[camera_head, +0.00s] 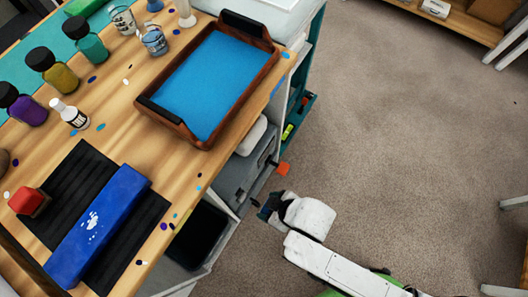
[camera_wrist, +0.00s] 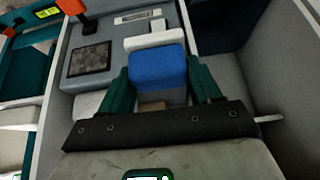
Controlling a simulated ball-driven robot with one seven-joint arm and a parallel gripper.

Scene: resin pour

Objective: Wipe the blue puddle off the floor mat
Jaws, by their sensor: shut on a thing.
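My gripper (camera_wrist: 158,82) is shut on a blue block (camera_wrist: 157,67), which shows between its two teal fingers in the wrist view. What lies directly under the block is partly hidden. In the head view my gripper (camera_head: 263,206) is beside the open side of the workbench, below the top; the block cannot be made out there. I cannot make out a floor mat or a blue puddle on the floor in either view.
The workbench (camera_head: 118,112) holds a wooden tray (camera_head: 262,68) with a blue surface, several dark-capped jars, and a long blue piece (camera_head: 115,205) on a black slatted mat (camera_head: 68,168). A grey box (camera_wrist: 82,63) stands on the shelf by my gripper. The carpet (camera_head: 400,140) is mostly clear.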

